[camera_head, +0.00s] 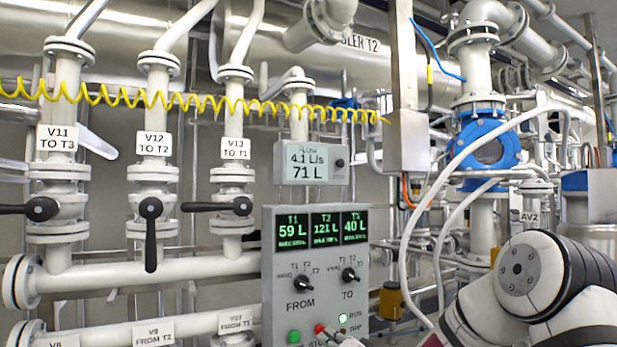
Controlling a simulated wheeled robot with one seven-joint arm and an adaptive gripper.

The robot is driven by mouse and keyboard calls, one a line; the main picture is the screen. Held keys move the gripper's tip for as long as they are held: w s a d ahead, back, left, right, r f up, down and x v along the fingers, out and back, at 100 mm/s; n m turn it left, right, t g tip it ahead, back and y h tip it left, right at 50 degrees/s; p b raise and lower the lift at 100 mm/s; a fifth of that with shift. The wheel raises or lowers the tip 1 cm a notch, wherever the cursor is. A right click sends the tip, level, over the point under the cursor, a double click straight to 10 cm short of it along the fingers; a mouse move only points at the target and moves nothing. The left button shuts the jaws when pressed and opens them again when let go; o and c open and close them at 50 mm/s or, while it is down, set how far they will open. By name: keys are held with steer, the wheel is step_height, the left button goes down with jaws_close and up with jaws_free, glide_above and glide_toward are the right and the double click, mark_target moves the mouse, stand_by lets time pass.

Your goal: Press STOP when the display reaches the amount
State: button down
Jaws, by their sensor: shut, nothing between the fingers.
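The control panel (315,260) stands at the bottom centre. Its green display (322,229) reads T1 59 L, T2 121 L and T3 40 L. The flow meter (315,163) above it reads 4.1 L/s and 71 L. The red STOP button (320,328) is at the panel's bottom edge, with its label partly cut off. The green button (294,336) is to its left. The RUN lamp (343,318) is lit. The tip of my gripper (337,336) shows small at the bottom edge, close to the right of STOP; I cannot tell if they touch.
The FROM knob (303,282) and TO knob (348,275) sit above the buttons. Valves with black handles (151,235) and pipes fill the left. A yellow coiled hose (190,100) crosses above. White hoses (410,240) hang between the panel and my arm at right.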

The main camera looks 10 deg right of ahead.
steer(key=shift+s+d+p, duration=0.25)
steer(key=shift+s+p, duration=0.15)
steer(key=shift+s, duration=0.15)
steer(key=shift+p+v, duration=0.85)
steer(key=shift+v, duration=1.3)
